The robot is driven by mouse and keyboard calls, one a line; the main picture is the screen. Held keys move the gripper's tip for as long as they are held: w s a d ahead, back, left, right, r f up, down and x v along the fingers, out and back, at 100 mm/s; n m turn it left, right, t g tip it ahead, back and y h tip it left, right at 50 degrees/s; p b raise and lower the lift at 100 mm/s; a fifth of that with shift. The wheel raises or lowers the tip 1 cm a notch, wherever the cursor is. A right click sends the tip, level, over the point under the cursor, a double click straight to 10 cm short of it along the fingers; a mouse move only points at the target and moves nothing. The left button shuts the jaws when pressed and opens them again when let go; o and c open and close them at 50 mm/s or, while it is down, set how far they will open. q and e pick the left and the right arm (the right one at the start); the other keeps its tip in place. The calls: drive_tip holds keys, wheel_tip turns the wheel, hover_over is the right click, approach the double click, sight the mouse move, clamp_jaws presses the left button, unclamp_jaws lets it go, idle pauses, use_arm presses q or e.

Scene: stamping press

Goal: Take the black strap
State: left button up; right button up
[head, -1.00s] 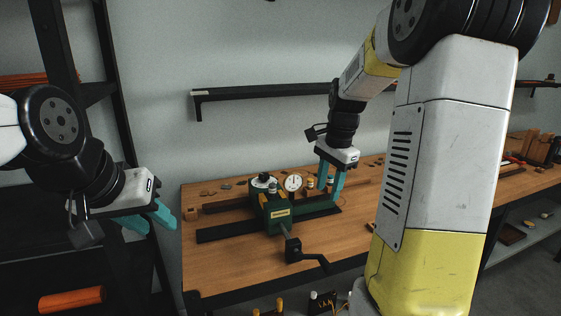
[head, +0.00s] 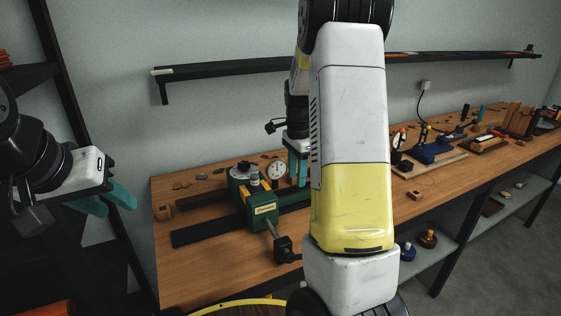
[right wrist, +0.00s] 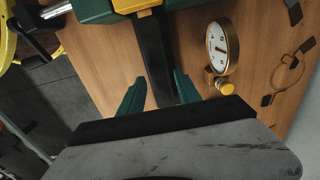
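A green press (head: 262,207) stands on the wooden bench, with a long flat black strip (head: 195,234) running out from under it. That strip is the only strap-like thing I make out, and I cannot tell for sure that it is the strap. A black band (right wrist: 152,60) also runs from the green body toward my right gripper (right wrist: 158,94) in the right wrist view. My right gripper's teal fingers are apart, with the band between them in the picture; I see no grip on it. In the head view my arm partly hides this gripper. My left gripper (head: 106,200) is open and empty, left of the bench.
A dial gauge (right wrist: 217,46) and brass knob (right wrist: 226,87) stand close right of my right gripper. A thin loop with black ends (right wrist: 289,70) lies beyond. A wall shelf (head: 230,68) hangs behind. Blue tools (head: 432,150) stand further right on the bench (head: 170,278).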

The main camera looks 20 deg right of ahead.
wheel_tip(320, 180, down, 3)
drive_tip(key=shift+r, duration=0.1)
clamp_jaws()
drive_tip(key=shift+r, duration=2.55)
